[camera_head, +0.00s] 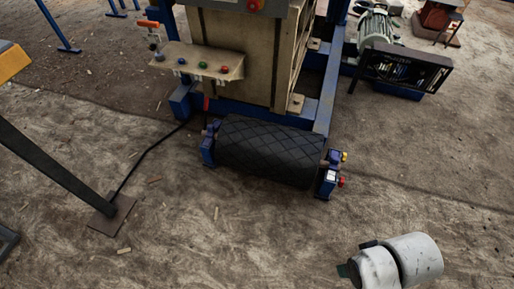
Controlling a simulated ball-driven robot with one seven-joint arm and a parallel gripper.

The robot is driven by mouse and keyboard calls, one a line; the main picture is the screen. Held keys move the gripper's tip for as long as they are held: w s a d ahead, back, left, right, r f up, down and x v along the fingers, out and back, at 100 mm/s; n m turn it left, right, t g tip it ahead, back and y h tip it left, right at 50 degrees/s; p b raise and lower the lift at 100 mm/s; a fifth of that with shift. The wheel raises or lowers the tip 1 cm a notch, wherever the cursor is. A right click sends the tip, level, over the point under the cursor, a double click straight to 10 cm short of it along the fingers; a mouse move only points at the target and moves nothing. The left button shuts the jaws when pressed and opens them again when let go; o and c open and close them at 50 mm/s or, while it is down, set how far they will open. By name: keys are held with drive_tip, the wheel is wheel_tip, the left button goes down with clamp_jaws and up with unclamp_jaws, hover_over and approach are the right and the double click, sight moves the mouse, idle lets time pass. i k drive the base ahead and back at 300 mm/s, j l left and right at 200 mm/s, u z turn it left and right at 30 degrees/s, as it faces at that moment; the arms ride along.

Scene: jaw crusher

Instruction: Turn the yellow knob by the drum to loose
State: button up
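The black drum (268,152) with a diamond-patterned surface lies low at the front of the machine, held between blue end brackets. The small yellow knob (344,156) sticks out at the upper part of the right bracket (327,178), just right of the drum. A red knob (341,182) sits below it on the same bracket. The knob's marking and setting are too small to read. A white rounded part of my arm (405,262) shows at the lower right, apart from the drum and knobs. My gripper's fingers are not in view.
A panel (205,62) with several coloured buttons is above the drum to the left. A motor with a black guard (405,70) stands at the back right. A dark sloping leg on a foot plate (111,214) and a cable are at left. The ground right of the drum is clear.

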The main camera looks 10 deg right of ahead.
sight(343, 157)
drive_tip(key=k+l, duration=0.1)
drive_tip(key=l, duration=0.3)
drive_tip(key=k+l, duration=0.15)
drive_tip(key=l, duration=0.2)
drive_tip(key=k+l, duration=0.1)
drive_tip(key=l, duration=0.3)
drive_tip(key=k+l, duration=0.1)
drive_tip(key=l, duration=0.3)
drive_tip(key=k+l, duration=0.1)
drive_tip(key=l, duration=0.3)
drive_tip(key=k+l, duration=0.15)
drive_tip(key=l, duration=0.2)
drive_tip(key=i+l+u, duration=0.1)
drive_tip(key=i+l, duration=0.45)
drive_tip(key=i+l+u, duration=0.1)
drive_tip(key=i+l, duration=0.45)
drive_tip(key=l, duration=0.15)
drive_tip(key=i+l+u, duration=0.1)
drive_tip(key=i+l, duration=0.45)
drive_tip(key=l+u, duration=0.2)
drive_tip(key=u, duration=0.8)
